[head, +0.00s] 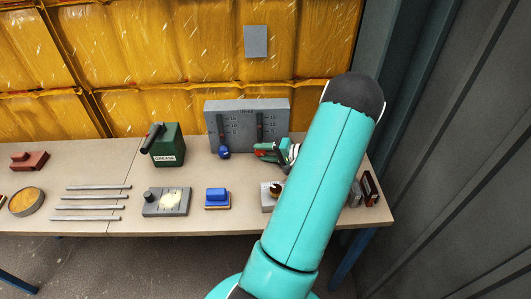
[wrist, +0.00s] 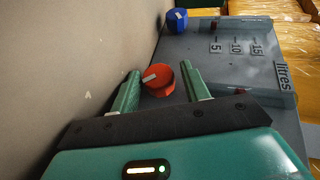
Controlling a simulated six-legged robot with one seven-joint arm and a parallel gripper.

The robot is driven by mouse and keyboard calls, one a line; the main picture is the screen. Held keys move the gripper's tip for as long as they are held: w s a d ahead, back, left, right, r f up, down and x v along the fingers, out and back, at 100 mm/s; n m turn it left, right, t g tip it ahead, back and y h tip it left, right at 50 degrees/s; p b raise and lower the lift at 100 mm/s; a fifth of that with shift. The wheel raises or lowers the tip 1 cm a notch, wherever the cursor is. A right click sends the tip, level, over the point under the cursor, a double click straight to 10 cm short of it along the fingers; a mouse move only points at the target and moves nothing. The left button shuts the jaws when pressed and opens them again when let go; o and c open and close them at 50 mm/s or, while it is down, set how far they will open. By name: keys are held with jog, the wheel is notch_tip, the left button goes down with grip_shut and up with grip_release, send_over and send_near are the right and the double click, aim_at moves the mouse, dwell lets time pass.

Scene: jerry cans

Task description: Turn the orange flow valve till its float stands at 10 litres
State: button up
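The orange flow valve (wrist: 158,80) is a round orange-red knob with a pale mark on its face, low on a grey panel. In the wrist view my gripper (wrist: 160,72) has one finger on each side of the knob. The fingers look apart from it, with narrow gaps; contact is hard to tell. In the head view my gripper (head: 272,152) is at the panel's lower right, partly hidden by my arm. The grey gauge panel (head: 247,108) carries two upright gauges. The wrist view shows scale marks 5, 10 and 15 litres (wrist: 236,47).
A blue valve (head: 224,153) sits left of the orange one. On the table (head: 120,175) are a green grease can (head: 163,145), a grey device (head: 166,202), a blue block (head: 217,198) and several metal rods (head: 92,197). A yellow wall stands behind.

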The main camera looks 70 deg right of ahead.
jog(key=shift+s+d+f, duration=0.1)
jog(key=shift+f, duration=0.15)
dwell(0.4)
jog(key=g, duration=0.2)
jog(key=shift+r+n+g+h, duration=0.3)
jog(key=shift+n+h, duration=0.1)
jog(key=g, duration=0.2)
jog(key=n+g+h, duration=0.1)
jog(key=shift+w+r, duration=0.25)
jog(key=shift+w, duration=0.05)
jog(key=g, duration=0.1)
jog(key=g+h, duration=0.1)
jog(key=g, duration=0.2)
jog(key=shift+w+a+r+n+h, duration=0.15)
jog(key=shift+w+a+n+h, duration=0.15)
jog(key=shift+w+n+h, duration=0.1)
jog(key=shift+w+a+g+h, duration=0.1)
jog(key=shift+g+h, duration=0.2)
jog(key=shift+g, duration=0.6)
jog(key=shift+w+a+n+g+h, duration=0.15)
jog(key=shift+n+g+h, duration=0.2)
jog(key=shift+g, duration=0.4)
jog(key=shift+w+d+n+g+h, duration=0.1)
jog(key=shift+n+g+h, duration=0.15)
jog(key=shift+g+h, duration=0.35)
